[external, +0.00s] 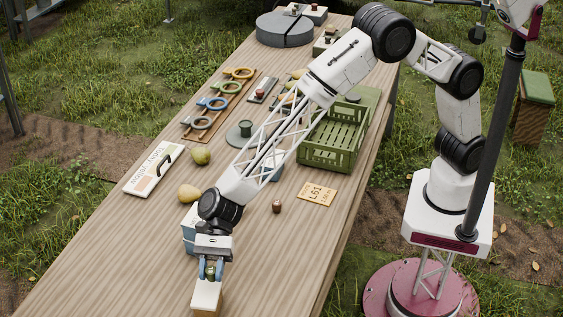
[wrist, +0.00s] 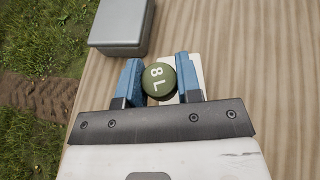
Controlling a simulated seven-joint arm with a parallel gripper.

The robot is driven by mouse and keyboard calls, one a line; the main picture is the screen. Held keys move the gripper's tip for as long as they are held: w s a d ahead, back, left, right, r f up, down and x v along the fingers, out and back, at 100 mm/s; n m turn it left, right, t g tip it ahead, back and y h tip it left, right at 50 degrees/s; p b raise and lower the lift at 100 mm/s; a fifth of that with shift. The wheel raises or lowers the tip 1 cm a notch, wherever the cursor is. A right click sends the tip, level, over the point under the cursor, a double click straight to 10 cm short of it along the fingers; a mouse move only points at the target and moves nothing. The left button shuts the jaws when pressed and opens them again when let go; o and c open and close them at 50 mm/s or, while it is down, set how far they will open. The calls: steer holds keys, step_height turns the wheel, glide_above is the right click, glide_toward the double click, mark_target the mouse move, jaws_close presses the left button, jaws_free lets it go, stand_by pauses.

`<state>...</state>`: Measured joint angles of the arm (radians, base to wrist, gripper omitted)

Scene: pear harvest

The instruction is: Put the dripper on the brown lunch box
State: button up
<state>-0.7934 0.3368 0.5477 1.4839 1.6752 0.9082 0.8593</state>
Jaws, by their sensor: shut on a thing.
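The dripper is a small dark green round piece marked "8L" in the wrist view (wrist: 159,80). It sits between the blue fingers of my gripper (wrist: 158,84), which is shut on it. In the external view my gripper (external: 210,269) points down at the near end of the table.
A grey lidded box (wrist: 120,28) is close by in the wrist view. A blue-sided box (external: 188,238) is partly behind my wrist. A yellow pear (external: 188,193), a green pear (external: 201,157), a small brown piece (external: 276,207) and a green crate (external: 325,158) are farther back.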

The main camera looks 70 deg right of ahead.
mark_target(209, 286)
steer(key=shift+w+a+f, duration=0.15)
steer(key=shift+w+a, duration=0.55)
steer(key=shift+a, duration=0.2)
steer(key=shift+f, duration=1.75)
steer(key=shift+f, duration=0.1)
steer(key=o, duration=0.9)
steer(key=v, duration=1.2)
